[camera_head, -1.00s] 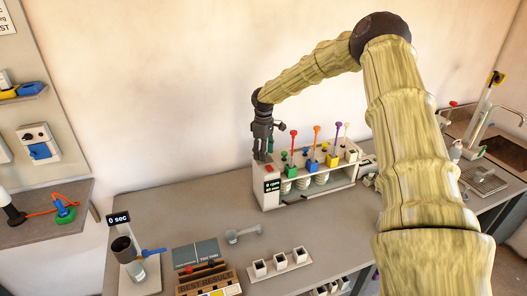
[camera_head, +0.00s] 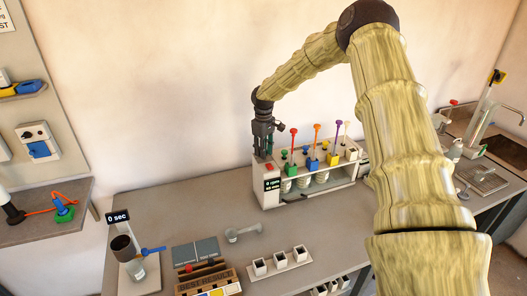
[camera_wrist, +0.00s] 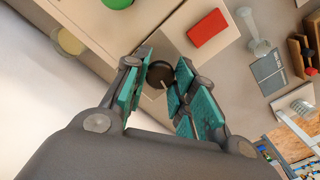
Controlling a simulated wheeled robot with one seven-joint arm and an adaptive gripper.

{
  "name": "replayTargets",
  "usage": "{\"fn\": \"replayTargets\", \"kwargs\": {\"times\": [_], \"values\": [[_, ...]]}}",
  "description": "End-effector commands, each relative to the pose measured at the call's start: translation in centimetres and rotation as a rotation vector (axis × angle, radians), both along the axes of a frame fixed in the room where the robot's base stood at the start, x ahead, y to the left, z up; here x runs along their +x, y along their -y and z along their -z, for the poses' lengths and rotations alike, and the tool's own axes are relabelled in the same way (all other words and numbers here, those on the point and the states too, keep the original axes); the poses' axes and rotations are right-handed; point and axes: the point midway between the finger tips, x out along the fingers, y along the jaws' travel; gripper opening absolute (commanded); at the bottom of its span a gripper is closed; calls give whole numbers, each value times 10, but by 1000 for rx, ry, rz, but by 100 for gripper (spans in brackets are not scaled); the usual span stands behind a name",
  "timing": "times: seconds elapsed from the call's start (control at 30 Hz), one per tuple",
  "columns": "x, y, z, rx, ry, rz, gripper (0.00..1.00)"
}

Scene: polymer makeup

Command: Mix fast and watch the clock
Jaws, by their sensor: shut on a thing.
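The white mixing stand (camera_head: 270,197) stands against the wall, with several coloured stirrers along its top, such as the green stirrer (camera_head: 290,167) and the blue stirrer (camera_head: 313,163). Its small display (camera_head: 272,185) reads 0 rpm above a line too small to read surely. My gripper (camera_head: 263,155) points down at the stand's left end. In the wrist view my gripper (camera_wrist: 160,82) is shut on a dark round knob (camera_wrist: 159,73), between its teal pads. A red button (camera_wrist: 208,29) sits beside the knob. A timer sign (camera_head: 118,217) reads 0 sec.
A dark cup (camera_head: 123,246) on a holder stands at the front left. A grey ladle-like tool (camera_head: 243,233), a white block with square cups (camera_head: 280,263) and a wooden "BEST RESULT" rack (camera_head: 207,284) lie on the bench (camera_head: 180,200). A sink (camera_head: 503,150) is at the right.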

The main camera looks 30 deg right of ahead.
Motion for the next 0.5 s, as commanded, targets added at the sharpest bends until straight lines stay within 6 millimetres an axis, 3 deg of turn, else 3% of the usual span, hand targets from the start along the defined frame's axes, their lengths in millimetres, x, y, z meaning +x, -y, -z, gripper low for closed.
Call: {"fn": "replayTargets", "kwargs": {"times": [0.5], "values": [[2,1,-2,-4,5,487,3]]}}
